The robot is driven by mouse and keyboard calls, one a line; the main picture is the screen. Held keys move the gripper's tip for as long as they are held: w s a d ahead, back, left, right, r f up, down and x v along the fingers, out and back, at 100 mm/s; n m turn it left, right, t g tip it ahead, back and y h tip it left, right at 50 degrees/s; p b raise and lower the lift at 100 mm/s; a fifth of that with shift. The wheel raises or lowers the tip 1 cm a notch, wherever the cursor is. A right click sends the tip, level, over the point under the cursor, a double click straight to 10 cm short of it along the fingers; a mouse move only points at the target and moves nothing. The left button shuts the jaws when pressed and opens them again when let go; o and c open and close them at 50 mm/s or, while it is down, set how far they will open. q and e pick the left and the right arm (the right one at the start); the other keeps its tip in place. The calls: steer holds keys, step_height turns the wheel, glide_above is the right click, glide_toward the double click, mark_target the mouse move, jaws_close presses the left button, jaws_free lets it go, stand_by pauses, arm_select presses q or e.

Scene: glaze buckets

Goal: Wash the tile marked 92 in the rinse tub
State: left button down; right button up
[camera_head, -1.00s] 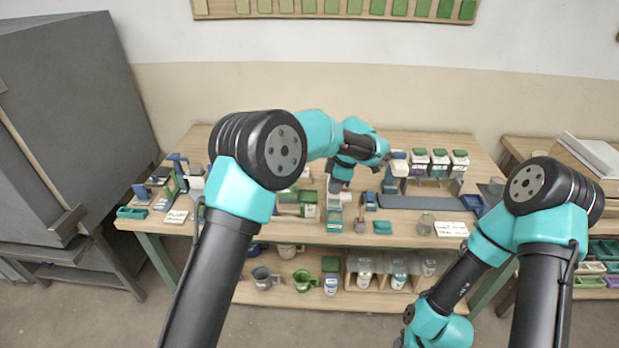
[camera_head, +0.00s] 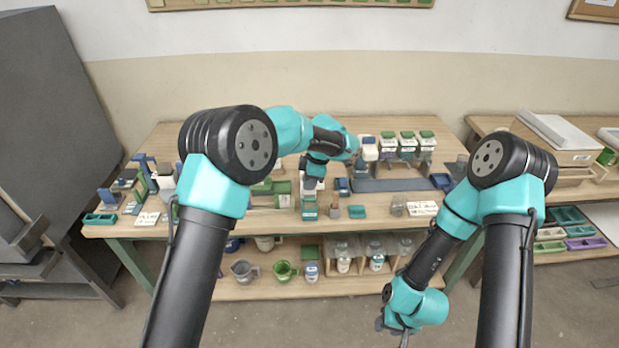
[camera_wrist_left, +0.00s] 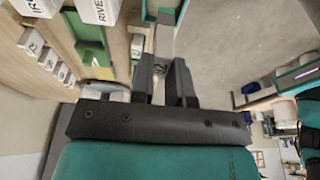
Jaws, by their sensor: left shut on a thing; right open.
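My left gripper (camera_head: 312,182) points down over the front middle of the table (camera_head: 275,228).
Green-lidded white buckets (camera_head: 407,143) stand at the back right behind a grey slab (camera_head: 390,184). A blue tray (camera_head: 442,181) is at the right and a green tray (camera_head: 100,219) at the front left. Jugs and jars fill the lower shelf. A grey cabinet (camera_head: 55,110) stands left.

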mark_target(309, 199)
arm_select(q)
steer(key=shift+f, duration=0.4)
steer(key=shift+f, duration=0.15)
stand_by(0.4)
steer(key=shift+d+x, duration=0.25)
steer(key=shift+x, duration=0.75)
steer(key=shift+d+x, duration=0.25)
steer(key=shift+x, duration=0.8)
steer(key=shift+d+x, duration=0.25)
steer(key=shift+x, duration=0.75)
steer(key=shift+f, duration=0.1)
steer(key=shift+r, duration=0.3)
steer(key=shift+f, duration=0.1)
steer(key=shift+f, duration=0.3)
steer(key=shift+r, duration=0.1)
steer(key=shift+r, duration=0.3)
